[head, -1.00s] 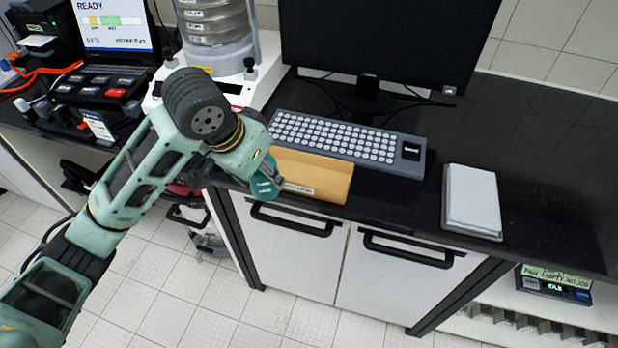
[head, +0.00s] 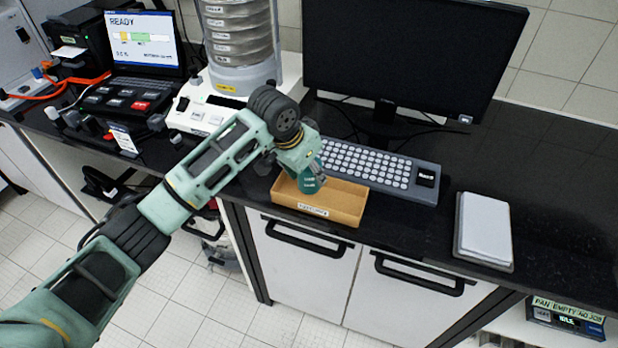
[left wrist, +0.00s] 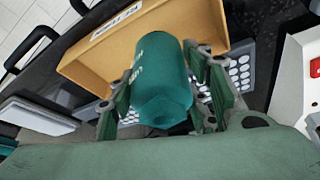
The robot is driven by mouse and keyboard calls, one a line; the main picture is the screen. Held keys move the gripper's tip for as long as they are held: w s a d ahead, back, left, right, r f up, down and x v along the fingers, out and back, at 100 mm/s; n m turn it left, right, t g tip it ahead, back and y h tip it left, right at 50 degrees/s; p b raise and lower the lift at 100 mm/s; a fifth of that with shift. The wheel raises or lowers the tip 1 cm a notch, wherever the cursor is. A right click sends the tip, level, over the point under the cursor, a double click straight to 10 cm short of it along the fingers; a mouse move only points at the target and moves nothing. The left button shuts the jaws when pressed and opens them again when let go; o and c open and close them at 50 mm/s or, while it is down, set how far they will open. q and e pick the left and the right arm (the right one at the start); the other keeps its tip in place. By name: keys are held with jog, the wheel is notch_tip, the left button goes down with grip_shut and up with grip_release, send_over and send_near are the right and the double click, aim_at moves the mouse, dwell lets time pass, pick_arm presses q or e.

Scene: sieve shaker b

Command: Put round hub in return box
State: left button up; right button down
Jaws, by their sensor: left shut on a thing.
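The round hub (head: 309,181) is a teal cylinder with white lettering. My left gripper (head: 318,172) is shut on it and holds it over the left part of the return box. In the left wrist view the hub (left wrist: 160,80) sits between the two fingers. The return box (head: 335,214) is a shallow tan open tray with a white label on its front wall. It stands at the front edge of the dark counter. In the left wrist view its tan wall (left wrist: 95,62) lies beyond the hub. Whether the hub touches the box floor cannot be told. My right gripper is not in view.
A grey keyboard (head: 372,166) lies right behind the box, with a black monitor (head: 410,60) behind it. A sieve shaker (head: 240,50) stands behind my arm. A white pad (head: 484,228) lies to the right. The counter at far right is clear.

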aim_at(309, 180)
pick_arm(q)
notch_tip(309, 180, down, 3)
jog(key=shift+f+p, duration=0.1)
jog(key=shift+p, duration=0.35)
jog(key=shift+f, duration=0.15)
jog(key=o, duration=1.5)
jog(key=shift+s, duration=0.1)
jog(key=shift+c, duration=0.2)
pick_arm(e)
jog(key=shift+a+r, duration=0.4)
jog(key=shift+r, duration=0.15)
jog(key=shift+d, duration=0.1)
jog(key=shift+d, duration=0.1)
pick_arm(q)
jog(key=shift+a+r, duration=0.1)
jog(key=shift+r, duration=0.35)
jog(key=b+v, duration=0.2)
jog(key=v, duration=0.9)
jog(key=shift+r, duration=0.15)
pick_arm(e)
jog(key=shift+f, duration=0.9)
